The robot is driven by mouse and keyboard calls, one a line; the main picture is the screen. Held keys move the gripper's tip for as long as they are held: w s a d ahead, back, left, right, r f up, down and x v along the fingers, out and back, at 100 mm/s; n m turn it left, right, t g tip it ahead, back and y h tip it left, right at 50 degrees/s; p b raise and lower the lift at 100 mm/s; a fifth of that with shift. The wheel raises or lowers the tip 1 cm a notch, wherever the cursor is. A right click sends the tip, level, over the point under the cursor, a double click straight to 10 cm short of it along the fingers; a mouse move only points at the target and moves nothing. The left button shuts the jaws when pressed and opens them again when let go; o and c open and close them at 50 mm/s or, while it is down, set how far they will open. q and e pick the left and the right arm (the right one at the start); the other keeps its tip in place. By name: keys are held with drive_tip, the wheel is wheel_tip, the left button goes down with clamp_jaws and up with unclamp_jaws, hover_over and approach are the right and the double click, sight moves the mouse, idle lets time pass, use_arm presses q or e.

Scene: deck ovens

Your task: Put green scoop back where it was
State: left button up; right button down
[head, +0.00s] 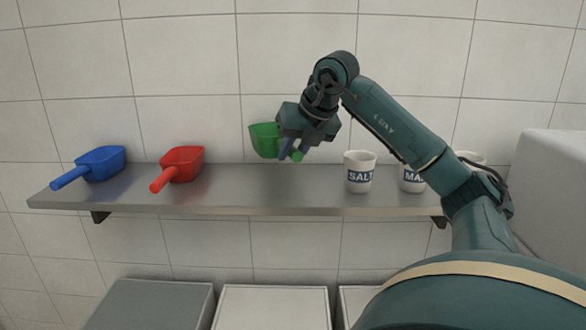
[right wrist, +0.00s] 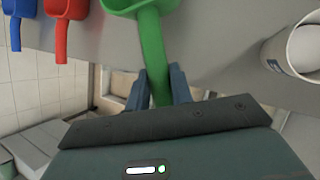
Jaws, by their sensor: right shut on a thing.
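The green scoop (head: 264,141) is held by my right gripper (head: 291,151) above the steel shelf (head: 300,185), in the stretch between the red scoop (head: 182,164) and the SALT cup. In the right wrist view the fingers (right wrist: 160,88) are shut around the green handle, and the green scoop's bowl (right wrist: 130,5) points away from the gripper. The scoop's bowl appears a little above the shelf surface; I cannot tell the exact gap. My left gripper is not in view.
A blue scoop (head: 98,164) lies at the shelf's left end. The SALT cup (head: 359,172) and a second cup (head: 411,178) stand to the right, with another partly hidden behind my arm. The shelf between the red scoop and the SALT cup is bare. Bins (head: 270,305) stand below.

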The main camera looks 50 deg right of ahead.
drive_tip(key=shift+w+d+f+b, duration=0.2)
drive_tip(key=shift+f+b, duration=0.25)
drive_tip(key=shift+f, duration=0.2)
drive_tip(key=shift+w+d+f+b, duration=0.1)
drive_tip(key=shift+d+f+b, duration=0.1)
drive_tip(key=shift+f+b, duration=0.35)
drive_tip(key=shift+f, duration=0.85)
wheel_tip(320, 180, down, 2)
drive_tip(key=shift+a+f+b, duration=0.1)
drive_tip(key=shift+f+b, duration=0.05)
drive_tip(key=shift+b, duration=0.45)
drive_tip(key=shift+w+d+f+p, duration=0.1)
drive_tip(key=shift+d+f+p, duration=0.1)
drive_tip(key=shift+f+p, duration=0.1)
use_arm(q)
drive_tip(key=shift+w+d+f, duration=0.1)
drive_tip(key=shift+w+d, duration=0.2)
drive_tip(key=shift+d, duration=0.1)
use_arm(e)
drive_tip(key=c, duration=1.2)
unclamp_jaws()
drive_tip(key=shift+c, duration=0.2)
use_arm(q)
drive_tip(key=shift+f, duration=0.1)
